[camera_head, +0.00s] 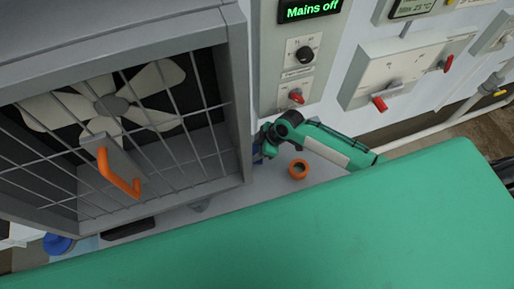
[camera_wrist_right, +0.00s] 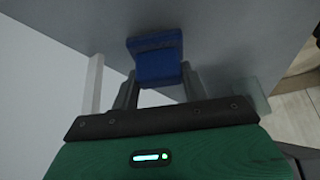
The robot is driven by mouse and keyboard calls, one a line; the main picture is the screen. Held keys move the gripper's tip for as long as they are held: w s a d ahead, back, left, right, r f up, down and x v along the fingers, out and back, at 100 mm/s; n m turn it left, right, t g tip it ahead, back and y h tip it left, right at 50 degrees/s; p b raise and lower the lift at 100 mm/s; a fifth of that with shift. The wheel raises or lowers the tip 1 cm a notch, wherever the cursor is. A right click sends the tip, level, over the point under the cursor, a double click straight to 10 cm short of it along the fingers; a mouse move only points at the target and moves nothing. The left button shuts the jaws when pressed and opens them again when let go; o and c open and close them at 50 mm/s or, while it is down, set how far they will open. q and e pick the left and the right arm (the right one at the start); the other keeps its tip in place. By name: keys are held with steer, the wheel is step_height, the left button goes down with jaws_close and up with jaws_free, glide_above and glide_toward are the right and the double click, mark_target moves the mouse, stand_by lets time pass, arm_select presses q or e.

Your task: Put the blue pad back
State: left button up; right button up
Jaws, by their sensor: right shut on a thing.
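The blue pad (camera_wrist_right: 156,58) is between the two dark fingers of my right gripper (camera_wrist_right: 158,88) in the right wrist view. The gripper is shut on it, and the pad sticks out beyond the fingers toward a plain grey surface. I cannot tell whether the pad touches that surface. In the head view my right gripper (camera_head: 268,138) is beside the right side of the grey fan housing (camera_head: 238,100). Only a little blue shows there, and the housing's edge and the gripper hide most of the pad. My left gripper is not in view.
The fan housing has a wire grille and an orange handle (camera_head: 120,174). An orange ring (camera_head: 299,169) is on the grey surface near my right gripper. A panel with a "Mains off" display (camera_head: 307,10) and red-handled controls is behind. A blue round thing (camera_head: 58,244) is at lower left.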

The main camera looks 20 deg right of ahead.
steer(key=shift+f, duration=0.25)
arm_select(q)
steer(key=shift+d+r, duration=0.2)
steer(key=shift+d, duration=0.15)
arm_select(e)
steer(key=shift+s, duration=0.15)
steer(key=shift+f, duration=0.2)
steer(key=o, duration=0.9)
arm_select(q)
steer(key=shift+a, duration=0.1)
arm_select(e)
steer(key=shift+r, duration=0.15)
